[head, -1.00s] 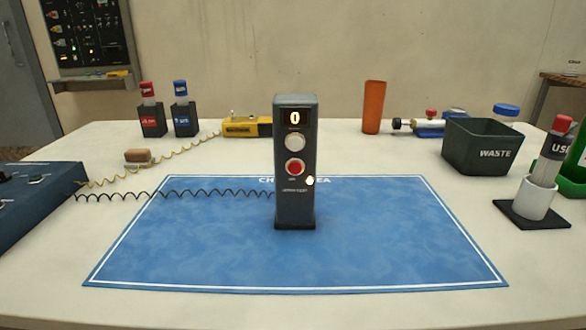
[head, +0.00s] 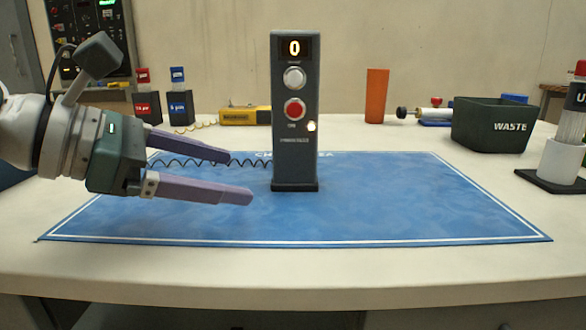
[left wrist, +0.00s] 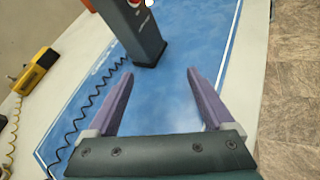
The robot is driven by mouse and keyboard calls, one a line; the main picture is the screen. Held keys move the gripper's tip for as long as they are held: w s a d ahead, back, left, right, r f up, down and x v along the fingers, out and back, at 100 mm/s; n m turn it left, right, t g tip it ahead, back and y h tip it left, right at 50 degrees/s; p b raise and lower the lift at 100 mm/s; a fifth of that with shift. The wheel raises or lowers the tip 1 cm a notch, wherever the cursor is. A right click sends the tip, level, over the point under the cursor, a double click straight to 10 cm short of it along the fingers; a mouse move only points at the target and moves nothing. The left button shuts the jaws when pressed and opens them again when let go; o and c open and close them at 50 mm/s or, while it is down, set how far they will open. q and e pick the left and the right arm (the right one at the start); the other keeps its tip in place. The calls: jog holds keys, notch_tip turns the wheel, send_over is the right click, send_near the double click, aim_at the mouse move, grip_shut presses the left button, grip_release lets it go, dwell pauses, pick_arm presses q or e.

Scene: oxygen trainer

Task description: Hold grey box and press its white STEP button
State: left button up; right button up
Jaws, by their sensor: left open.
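The grey box (head: 295,150) stands upright on the blue mat (head: 420,205). Its front has a display reading 0, a white button (head: 294,77) below that, and a red button (head: 295,109) lower down. My left gripper (head: 240,176) is open and empty, to the left of the box's lower part and apart from it. In the left wrist view the box (left wrist: 140,35) stands beyond the open fingers (left wrist: 155,78), its top cut off by the frame. My right gripper is not in view.
A coiled black cord runs left from the box behind my left fingers. A yellow device (head: 245,115), an orange cup (head: 376,96) and a dark WASTE bin (head: 490,125) stand further back. A white holder (head: 560,160) is at the right. The mat right of the box is clear.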

aim_at(288, 164)
pick_arm(q)
jog(key=n, duration=0.1)
jog(key=w+n+h+b, duration=0.1)
jog(key=w+b, duration=0.1)
jog(key=shift+w+r+n+t, duration=0.2)
jog(key=shift+r+n+t, duration=0.1)
jog(key=shift+n, duration=0.1)
jog(key=shift+w+d+h+b, duration=0.15)
jog(key=shift+h+b, duration=0.15)
jog(key=shift+b, duration=0.15)
jog(key=b+x, duration=0.3)
jog(key=b, duration=0.1)
jog(key=b+x, duration=0.2)
jog(key=shift+w+d+f, duration=0.15)
jog(key=shift+f, duration=0.2)
jog(key=shift+w+d+p, duration=0.2)
jog(key=shift+w+d, duration=0.2)
jog(key=shift+d, duration=0.2)
jog(key=shift+w+d+p, duration=0.2)
jog(key=shift+w+d, duration=0.2)
jog(key=shift+d, duration=0.2)
jog(key=shift+w+d+f, duration=0.25)
jog(key=shift+w+d, duration=0.1)
jog(key=shift+d, duration=0.1)
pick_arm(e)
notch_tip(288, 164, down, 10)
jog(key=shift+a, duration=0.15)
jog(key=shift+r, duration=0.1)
pick_arm(q)
grip_shut()
